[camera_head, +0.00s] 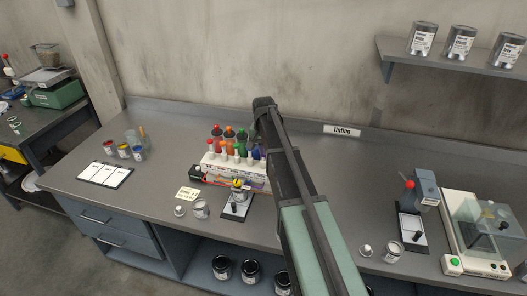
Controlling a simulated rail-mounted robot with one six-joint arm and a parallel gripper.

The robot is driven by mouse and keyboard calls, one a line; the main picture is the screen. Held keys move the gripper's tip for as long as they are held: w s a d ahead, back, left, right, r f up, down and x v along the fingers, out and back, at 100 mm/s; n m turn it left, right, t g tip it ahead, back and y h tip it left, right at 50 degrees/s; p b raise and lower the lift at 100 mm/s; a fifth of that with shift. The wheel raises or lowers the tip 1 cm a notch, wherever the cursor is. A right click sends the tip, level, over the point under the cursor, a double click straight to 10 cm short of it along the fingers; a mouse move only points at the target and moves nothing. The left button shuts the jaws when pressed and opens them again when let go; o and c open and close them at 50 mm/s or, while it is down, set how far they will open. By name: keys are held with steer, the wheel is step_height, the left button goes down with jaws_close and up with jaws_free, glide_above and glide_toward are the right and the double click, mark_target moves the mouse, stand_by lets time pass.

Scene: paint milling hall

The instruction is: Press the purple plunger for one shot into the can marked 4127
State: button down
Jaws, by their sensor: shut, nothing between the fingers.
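A white dispenser rack (228,167) stands on the bench with colour bottles and plungers in a row: red, orange, green and blue tops show. My arm covers its right end, and I see no purple plunger. A small open can (200,209) with a pale label stands in front, beside a yellowish card (187,194); I cannot read 4127 on either.
A second stand (411,231) with a red knob, another open can (393,252) and a glass-shielded balance (486,231) are at right. Paint pots (123,151) and a white sheet (105,175) lie at left. Bench between sheet and card is clear. A shelf (446,56) holds several cans.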

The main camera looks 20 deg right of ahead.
steer(key=shift+r, duration=0.1)
step_height(320, 180, up, 4)
steer(key=p, duration=0.4)
steer(key=shift+r, duration=0.15)
stand_by(0.4)
step_height(320, 180, up, 5)
steer(key=p, duration=0.5)
